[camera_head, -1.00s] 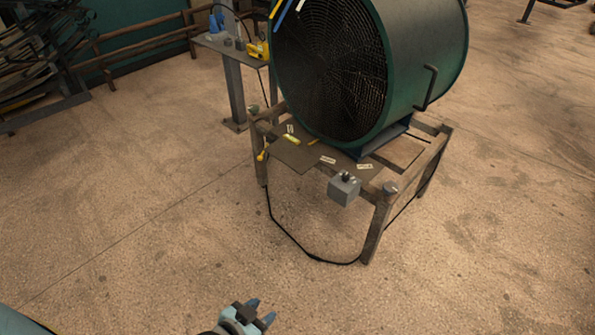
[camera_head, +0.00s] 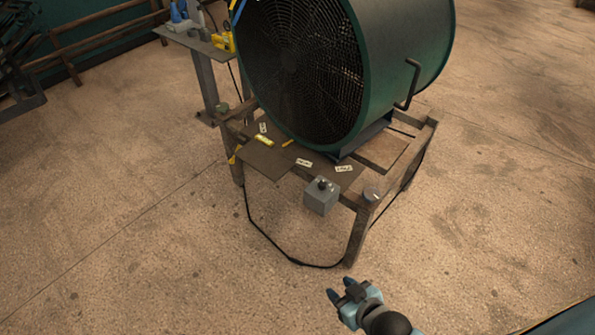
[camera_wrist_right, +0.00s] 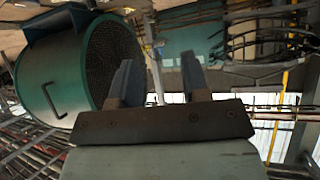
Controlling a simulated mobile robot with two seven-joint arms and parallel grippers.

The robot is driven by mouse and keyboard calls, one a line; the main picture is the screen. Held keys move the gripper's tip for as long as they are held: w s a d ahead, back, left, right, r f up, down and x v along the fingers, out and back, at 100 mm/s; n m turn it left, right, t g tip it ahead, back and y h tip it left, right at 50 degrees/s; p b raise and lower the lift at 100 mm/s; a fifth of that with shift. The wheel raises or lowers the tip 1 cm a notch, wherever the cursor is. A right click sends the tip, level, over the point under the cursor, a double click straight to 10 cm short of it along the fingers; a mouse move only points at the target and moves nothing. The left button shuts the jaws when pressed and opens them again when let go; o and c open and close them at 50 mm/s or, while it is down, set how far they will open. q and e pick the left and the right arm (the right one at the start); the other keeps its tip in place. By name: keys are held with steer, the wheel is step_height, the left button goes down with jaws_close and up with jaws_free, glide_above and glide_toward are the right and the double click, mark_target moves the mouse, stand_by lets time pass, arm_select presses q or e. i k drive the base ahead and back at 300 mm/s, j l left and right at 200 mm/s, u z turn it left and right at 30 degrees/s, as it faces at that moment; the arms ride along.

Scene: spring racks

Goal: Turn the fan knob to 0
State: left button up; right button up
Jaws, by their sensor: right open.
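The fan knob (camera_head: 322,184) is a small black knob on top of a grey control box (camera_head: 319,200) at the front edge of the fan's stand. Its pointer setting is too small to read. The large green drum fan (camera_head: 405,50) sits on the stand above and behind the box. My right gripper (camera_head: 341,288) is open and empty, low in the head view, in front of and below the box, apart from it. In the right wrist view its two fingers (camera_wrist_right: 157,80) are spread, with the fan (camera_wrist_right: 65,70) at the left. My left gripper is not in view.
The wooden stand (camera_head: 357,235) carries paper labels and a yellow-green item (camera_head: 265,140) on its plate. A black cable (camera_head: 275,245) hangs from it to the floor. A small side table (camera_head: 195,38) with tools stands at the back left. The floor around is clear.

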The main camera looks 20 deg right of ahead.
mark_target(322, 184)
steer(key=i+l+u, duration=0.1)
steer(key=l, duration=0.2)
steer(key=i+l+u, duration=0.15)
steer(key=l, duration=0.2)
steer(key=i+l+u, duration=0.1)
steer(key=l, duration=0.25)
steer(key=i+l, duration=0.2)
steer(key=l, duration=0.15)
steer(key=i+l, duration=0.2)
steer(key=l, duration=0.2)
